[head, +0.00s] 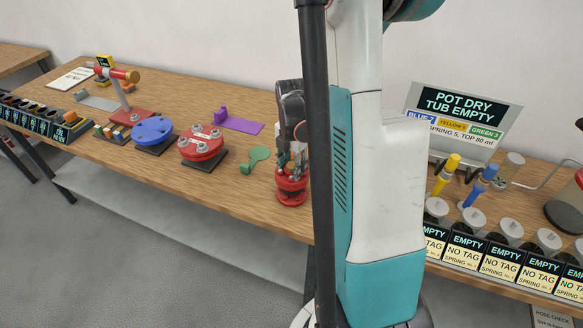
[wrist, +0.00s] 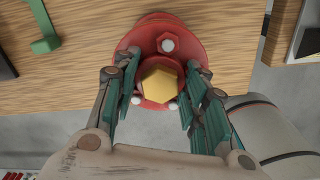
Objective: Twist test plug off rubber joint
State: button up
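A red round flanged body (wrist: 188,38) with bolts on its rim, seemingly the rubber joint, stands near the table's front edge in the wrist view. A brass-yellow hexagonal plug (wrist: 163,82) sits at its centre. My gripper (wrist: 160,90) is over it, with its green-padded fingers spread on the left and right of the plug. A gap shows between the pads and the plug's sides, so it looks open and holds nothing. In the head view the red body (head: 291,192) shows below my gripper (head: 291,162); the plug is hard to make out there.
A green part (head: 256,158), a red flange (head: 201,145), a blue flange (head: 152,130) and a purple bracket (head: 234,121) lie to the left on the wooden table (head: 190,92). A sign (head: 464,108) and several labelled pots stand at the right. My arm hides the table's middle.

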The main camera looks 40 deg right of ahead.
aim_at(292, 164)
jog(key=shift+o, duration=0.6)
jog(key=shift+r, duration=0.1)
jog(key=shift+r+p, duration=2.1)
jog(key=shift+r, duration=0.85)
